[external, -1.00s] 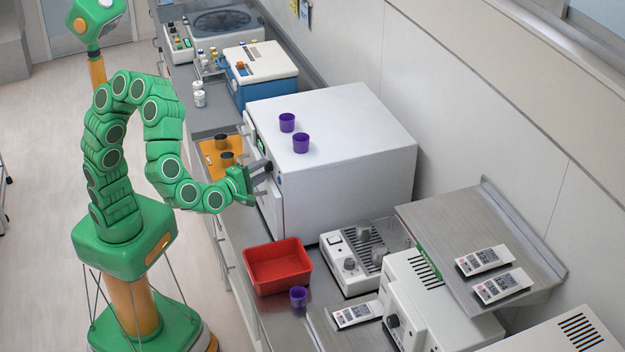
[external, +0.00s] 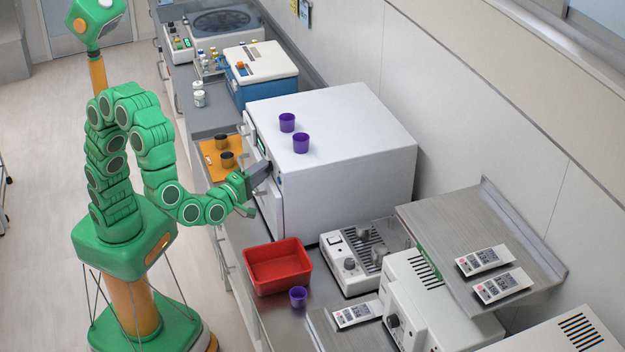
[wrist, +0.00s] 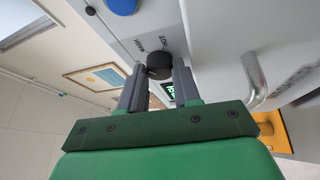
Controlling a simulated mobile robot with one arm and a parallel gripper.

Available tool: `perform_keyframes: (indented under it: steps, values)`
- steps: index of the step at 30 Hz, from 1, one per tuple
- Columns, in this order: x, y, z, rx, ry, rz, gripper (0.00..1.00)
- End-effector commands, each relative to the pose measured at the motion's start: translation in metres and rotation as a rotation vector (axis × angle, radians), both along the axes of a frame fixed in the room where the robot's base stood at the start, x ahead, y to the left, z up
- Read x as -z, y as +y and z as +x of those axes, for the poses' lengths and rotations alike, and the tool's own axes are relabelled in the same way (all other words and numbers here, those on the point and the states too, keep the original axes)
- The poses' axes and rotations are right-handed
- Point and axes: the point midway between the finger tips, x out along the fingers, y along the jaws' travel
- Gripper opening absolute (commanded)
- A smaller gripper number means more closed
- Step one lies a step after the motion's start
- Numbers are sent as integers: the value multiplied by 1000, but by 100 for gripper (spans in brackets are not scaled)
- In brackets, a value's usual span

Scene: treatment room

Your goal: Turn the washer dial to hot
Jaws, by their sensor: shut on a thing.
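The washer (external: 345,150) is a large white box on the counter, its front facing my arm. In the wrist view, its black round dial (wrist: 159,63) sits on the front panel, by printed "WASH" and "HOT" labels. My gripper (wrist: 158,77) is shut on the dial, one grey finger on each side. I cannot make out the dial's pointer. In the external view, my gripper (external: 264,173) is at the upper front of the washer, and the dial is mostly hidden by the fingers.
Two purple cups (external: 287,123) stand on the washer. A metal handle (wrist: 258,80) sticks out beside the dial. An orange tray (external: 211,158) with two dark cups lies behind my gripper; a red bin (external: 278,268) is in front. A blue button (wrist: 121,5) is near the dial.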

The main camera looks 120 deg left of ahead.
Motion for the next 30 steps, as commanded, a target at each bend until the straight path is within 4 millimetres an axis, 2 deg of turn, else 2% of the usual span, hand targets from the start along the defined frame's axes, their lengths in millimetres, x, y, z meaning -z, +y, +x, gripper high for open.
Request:
perform_keyframes:
  steps: [23,24,25,30]
  values:
    - [1,0,0,2,25,23,2]
    - [1,0,0,2,25,23,38]
    - [1,0,0,2,25,23,42]
    - [1,0,0,1,25,23,42]
